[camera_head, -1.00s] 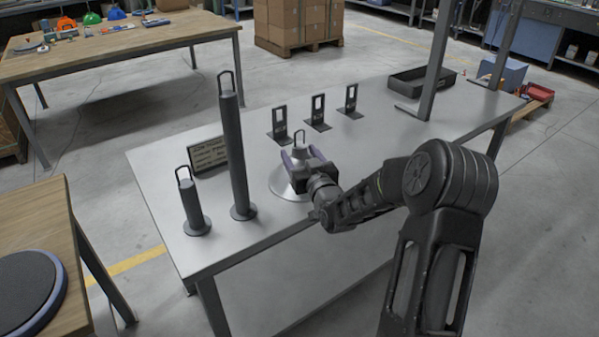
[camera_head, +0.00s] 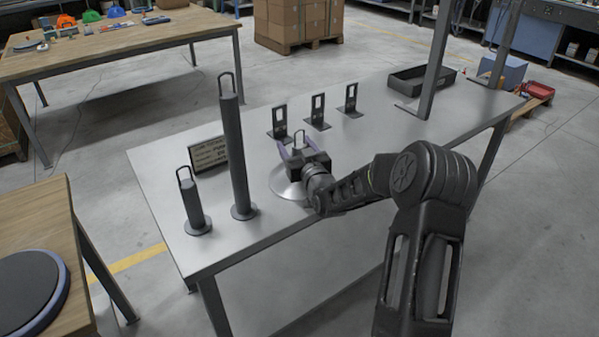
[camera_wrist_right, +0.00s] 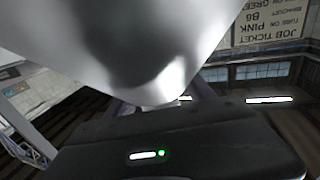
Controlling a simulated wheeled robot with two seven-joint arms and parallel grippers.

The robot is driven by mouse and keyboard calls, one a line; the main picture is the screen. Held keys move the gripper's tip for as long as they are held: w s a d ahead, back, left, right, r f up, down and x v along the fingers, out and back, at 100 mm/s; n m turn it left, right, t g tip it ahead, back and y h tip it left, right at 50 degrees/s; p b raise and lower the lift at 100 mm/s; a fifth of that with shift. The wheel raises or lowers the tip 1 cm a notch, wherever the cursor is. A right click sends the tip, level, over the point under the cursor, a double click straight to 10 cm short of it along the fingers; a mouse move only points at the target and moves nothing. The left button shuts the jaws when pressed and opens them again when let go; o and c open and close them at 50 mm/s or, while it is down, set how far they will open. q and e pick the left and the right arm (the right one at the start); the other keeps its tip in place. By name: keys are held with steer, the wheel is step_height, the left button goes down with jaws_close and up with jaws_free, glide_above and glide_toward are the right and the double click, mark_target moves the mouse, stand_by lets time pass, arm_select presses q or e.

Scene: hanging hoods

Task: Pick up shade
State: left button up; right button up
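The shade (camera_head: 284,186) is a pale metallic cone standing on the grey table, with a thin dark hook loop at its top. It fills the upper part of the right wrist view (camera_wrist_right: 150,45) at close range. My right gripper (camera_head: 297,147) is at the shade's top, its purple-grey fingers spread on either side of the neck and hook. Contact between the fingers and the shade cannot be made out. The gripper body and wrist hide the shade's right part. My left gripper is not in view.
A short dark post (camera_head: 194,206) and a tall one (camera_head: 236,150) stand left of the shade, near a job ticket sign (camera_head: 207,155). Several black brackets (camera_head: 318,112) stand behind it. A black tray (camera_head: 421,78) and metal uprights are at the right. The table's front middle is clear.

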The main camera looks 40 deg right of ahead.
steer(key=c, duration=0.9)
steer(key=shift+f, duration=0.15)
jaws_close()
